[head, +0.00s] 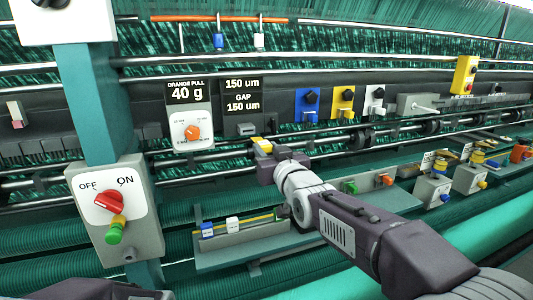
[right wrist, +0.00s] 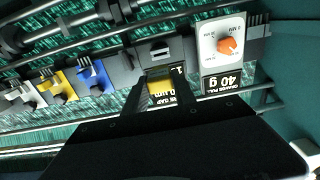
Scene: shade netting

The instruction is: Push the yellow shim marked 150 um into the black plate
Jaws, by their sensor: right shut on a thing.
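My right gripper (head: 264,148) is shut on the yellow shim (head: 261,144), just below and right of the grey slotted block (head: 246,129) on the black plate (head: 241,113). The plate's white print reads 150 um and GAP 150 um. In the right wrist view, the yellow shim (right wrist: 160,88) shows between the two dark fingers of the right gripper (right wrist: 161,96), with the slotted block (right wrist: 159,52) beyond it. A gap seems to show between shim and block. The marking on the shim cannot be read. My left gripper is not in view.
An orange-dial panel marked 40 g (head: 191,130) is left of the plate. Blue (head: 307,104), yellow (head: 343,101) and white (head: 374,100) knob blocks are to its right. Metal rails cross below it. A shelf (head: 240,251) with small parts is underneath. An OFF/ON switch box (head: 117,210) is at left.

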